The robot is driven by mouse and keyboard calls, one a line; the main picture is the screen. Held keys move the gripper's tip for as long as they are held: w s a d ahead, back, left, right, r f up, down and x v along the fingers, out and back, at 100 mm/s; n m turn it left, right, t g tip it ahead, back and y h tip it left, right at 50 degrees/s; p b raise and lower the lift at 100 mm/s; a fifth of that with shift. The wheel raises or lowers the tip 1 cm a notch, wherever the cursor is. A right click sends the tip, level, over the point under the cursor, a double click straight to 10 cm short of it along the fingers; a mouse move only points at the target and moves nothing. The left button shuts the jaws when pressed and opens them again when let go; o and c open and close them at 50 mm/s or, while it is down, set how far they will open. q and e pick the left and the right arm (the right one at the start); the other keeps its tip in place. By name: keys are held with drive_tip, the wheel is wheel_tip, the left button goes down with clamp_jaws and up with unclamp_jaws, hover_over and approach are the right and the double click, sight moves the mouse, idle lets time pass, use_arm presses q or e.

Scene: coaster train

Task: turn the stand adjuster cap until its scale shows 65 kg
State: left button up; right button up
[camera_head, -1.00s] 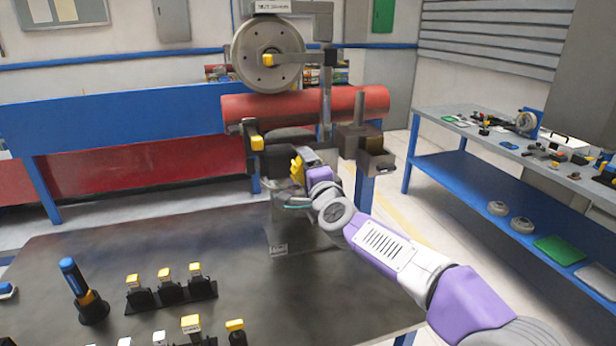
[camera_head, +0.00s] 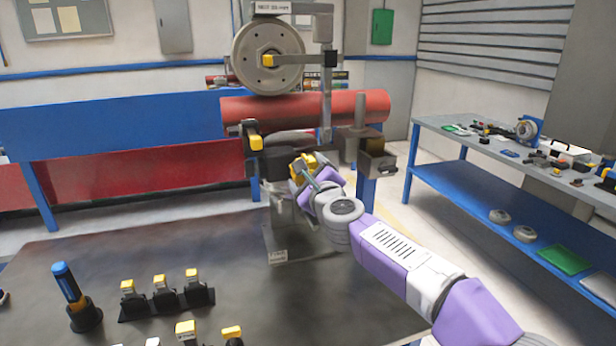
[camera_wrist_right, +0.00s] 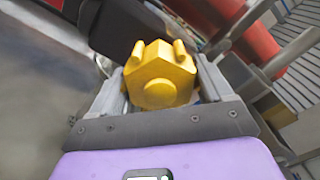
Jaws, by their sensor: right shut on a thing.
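The stand (camera_head: 284,238) rises from the dark table and carries a wheel assembly. The yellow stand adjuster cap (camera_wrist_right: 160,76) lies between the two grey fingers of my right gripper (camera_wrist_right: 163,88) in the right wrist view. My right gripper is shut on it. In the head view my right gripper (camera_head: 303,170) is at the stand, below the red tube, and a little yellow of the cap shows there. The scale and its kg reading cannot be made out.
A large grey wheel (camera_head: 268,54) stands above the red tube (camera_head: 310,107). Several yellow-topped black pieces (camera_head: 164,295) and a blue-handled tool (camera_head: 70,285) stand on the table at the front left. A blue workbench (camera_head: 500,205) with parts stands at the right. The table's middle is clear.

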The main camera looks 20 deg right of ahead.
drive_tip(key=shift+m, duration=0.6)
drive_tip(key=o, duration=1)
drive_tip(key=shift+c, duration=0.2)
drive_tip(key=s+b, duration=0.1)
drive_tip(key=s, duration=0.6)
drive_tip(key=shift+s, duration=0.3)
drive_tip(key=shift+d, duration=0.1)
